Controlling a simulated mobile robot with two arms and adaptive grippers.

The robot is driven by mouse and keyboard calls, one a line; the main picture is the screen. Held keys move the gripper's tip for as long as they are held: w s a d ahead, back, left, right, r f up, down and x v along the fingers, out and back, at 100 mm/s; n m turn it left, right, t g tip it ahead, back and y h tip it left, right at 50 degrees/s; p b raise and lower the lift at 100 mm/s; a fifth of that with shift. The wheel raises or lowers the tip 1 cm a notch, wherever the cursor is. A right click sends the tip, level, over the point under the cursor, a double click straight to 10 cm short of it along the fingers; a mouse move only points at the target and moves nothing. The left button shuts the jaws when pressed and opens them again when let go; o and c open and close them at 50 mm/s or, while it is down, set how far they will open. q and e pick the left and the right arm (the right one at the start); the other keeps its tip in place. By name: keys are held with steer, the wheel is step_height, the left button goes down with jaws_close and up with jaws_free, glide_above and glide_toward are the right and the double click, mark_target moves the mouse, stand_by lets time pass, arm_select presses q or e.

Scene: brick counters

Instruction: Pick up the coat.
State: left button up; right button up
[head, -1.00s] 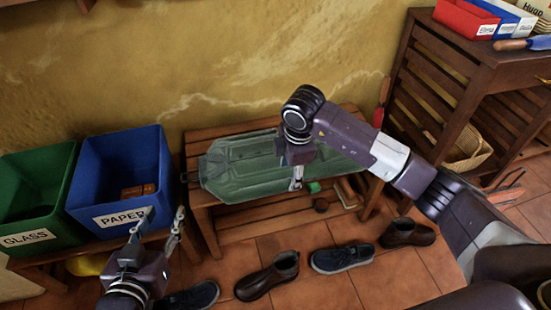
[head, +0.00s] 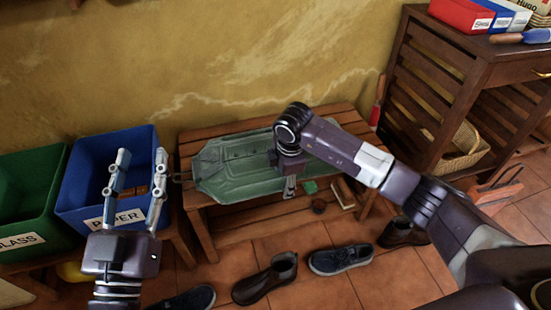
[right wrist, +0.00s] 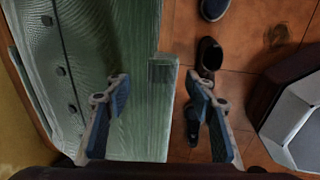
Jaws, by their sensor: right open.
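The coat (head: 225,170) is grey-green and lies flat on the wooden bench. Its right part is hidden behind my right arm. In the right wrist view the coat (right wrist: 146,125) shows close up, with dark buttons at left and a flap at its edge. My right gripper (head: 289,187) is at the coat's front edge. In the right wrist view its open fingers (right wrist: 160,88) stand on either side of part of this edge, with no grip visible. My left gripper (head: 137,182) is open and empty, left of the coat, in front of the blue bin.
The blue PAPER bin (head: 88,178) and green GLASS bin (head: 30,182) stand at left. Several shoes, including a brown boot (head: 265,280), line the floor before the bench (head: 205,228). A slatted cabinet (head: 425,75) stands at right.

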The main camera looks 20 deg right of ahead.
steer(key=shift+f, duration=0.2)
jaws_close()
steer(key=shift+w+r, duration=0.1)
stand_by(0.5)
